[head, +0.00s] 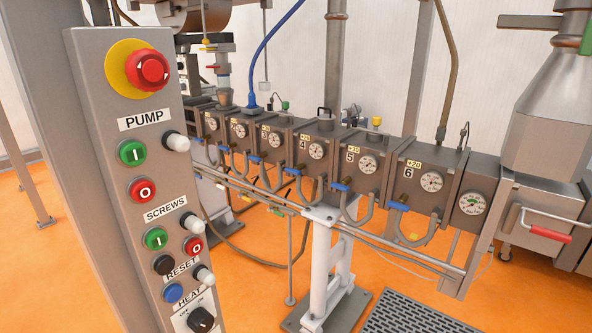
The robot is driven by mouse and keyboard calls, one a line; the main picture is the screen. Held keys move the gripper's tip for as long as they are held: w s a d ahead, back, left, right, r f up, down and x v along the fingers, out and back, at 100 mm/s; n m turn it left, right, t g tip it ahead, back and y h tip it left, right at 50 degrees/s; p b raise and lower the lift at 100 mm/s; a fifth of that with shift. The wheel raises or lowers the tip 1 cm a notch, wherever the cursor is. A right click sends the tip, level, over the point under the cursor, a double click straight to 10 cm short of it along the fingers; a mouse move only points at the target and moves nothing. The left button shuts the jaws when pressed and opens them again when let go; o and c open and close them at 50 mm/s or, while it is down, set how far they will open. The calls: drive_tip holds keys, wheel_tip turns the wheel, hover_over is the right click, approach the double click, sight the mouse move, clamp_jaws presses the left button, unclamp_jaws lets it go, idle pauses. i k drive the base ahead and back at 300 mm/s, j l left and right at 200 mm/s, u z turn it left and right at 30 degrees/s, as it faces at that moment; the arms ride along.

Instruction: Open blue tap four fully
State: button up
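A row of grey barrel sections numbered up to 6 runs across the middle of the head view. Section four (303,145) carries a black 4 beside a round white gauge (316,151). Blue tap four (290,171) is a small blue handle low on the front of that section, left of a bent grey hose. The handle looks roughly level, but it is too small to tell its exact setting. Similar blue taps sit below section five (341,187) and section six (398,206). My gripper is not in view.
A grey control panel (120,210) with pump, screw, reset and heat controls stands close at left. A long rail (360,240) runs below the taps. A white stand (325,265) rises below the sections. Orange floor (240,285) and a dark grate (420,315) lie in front.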

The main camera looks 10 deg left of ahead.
sight(294, 171)
drive_tip(key=i+l+u, duration=0.1)
drive_tip(key=i+l, duration=0.85)
drive_tip(key=i, duration=0.15)
